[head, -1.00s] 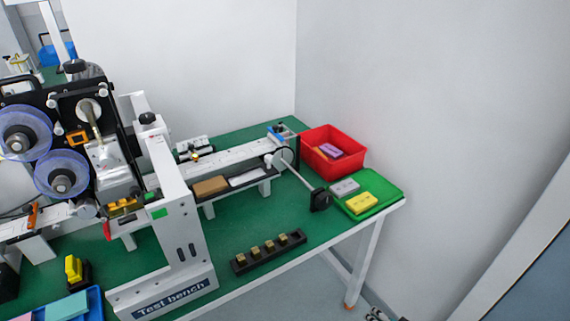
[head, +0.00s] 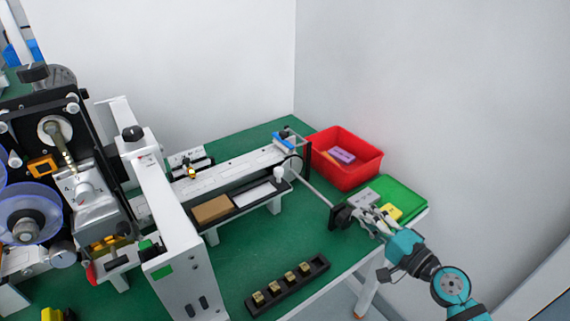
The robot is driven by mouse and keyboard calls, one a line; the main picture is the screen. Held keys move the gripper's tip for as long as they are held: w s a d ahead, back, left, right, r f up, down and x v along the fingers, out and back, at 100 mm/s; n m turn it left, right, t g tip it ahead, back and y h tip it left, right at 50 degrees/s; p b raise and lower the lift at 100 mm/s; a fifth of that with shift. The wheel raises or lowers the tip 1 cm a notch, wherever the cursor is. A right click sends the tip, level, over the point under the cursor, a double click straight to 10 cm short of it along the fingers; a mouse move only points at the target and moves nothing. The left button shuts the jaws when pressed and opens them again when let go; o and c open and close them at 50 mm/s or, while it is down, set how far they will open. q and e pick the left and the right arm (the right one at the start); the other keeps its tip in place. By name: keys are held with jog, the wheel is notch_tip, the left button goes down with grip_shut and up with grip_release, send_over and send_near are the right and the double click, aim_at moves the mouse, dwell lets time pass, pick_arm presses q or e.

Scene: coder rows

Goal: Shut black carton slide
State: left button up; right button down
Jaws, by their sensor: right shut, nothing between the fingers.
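The black carton slide (head: 235,212) is a long dark tray along the front of the white rail, holding a brown carton (head: 212,208) and a white piece (head: 255,193). A thin rod (head: 316,192) runs from the rail's right end toward the front right and ends in a black block (head: 342,216). My right gripper (head: 362,217) is shut and empty, close beside this block; I cannot tell whether they touch. It hides part of the green tray. My left gripper is not in view.
A red bin (head: 350,172) with small blocks stands at the back right. A green tray (head: 408,192) with grey and yellow blocks lies in front of it. A black holder (head: 288,288) with several brass pieces lies at the front. A white post (head: 170,225) stands left.

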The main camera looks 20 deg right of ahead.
jog(key=p+x, duration=0.1)
jog(key=x, duration=0.1)
jog(key=p+x, duration=0.1)
jog(key=x, duration=0.2)
jog(key=p+x, duration=0.1)
jog(key=x, duration=0.1)
jog(key=shift+w+a+r, duration=0.1)
jog(key=shift+w+r, duration=0.3)
jog(key=p+x, duration=0.1)
jog(key=x, duration=0.6)
jog(key=shift+w+a+f, duration=0.1)
jog(key=shift+a, duration=0.05)
jog(key=x, duration=0.5)
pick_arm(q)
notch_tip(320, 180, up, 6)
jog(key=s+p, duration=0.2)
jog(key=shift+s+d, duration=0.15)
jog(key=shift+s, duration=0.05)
pick_arm(e)
jog(key=a, duration=0.4)
jog(key=shift+s+f, duration=0.1)
jog(key=shift+s, duration=0.25)
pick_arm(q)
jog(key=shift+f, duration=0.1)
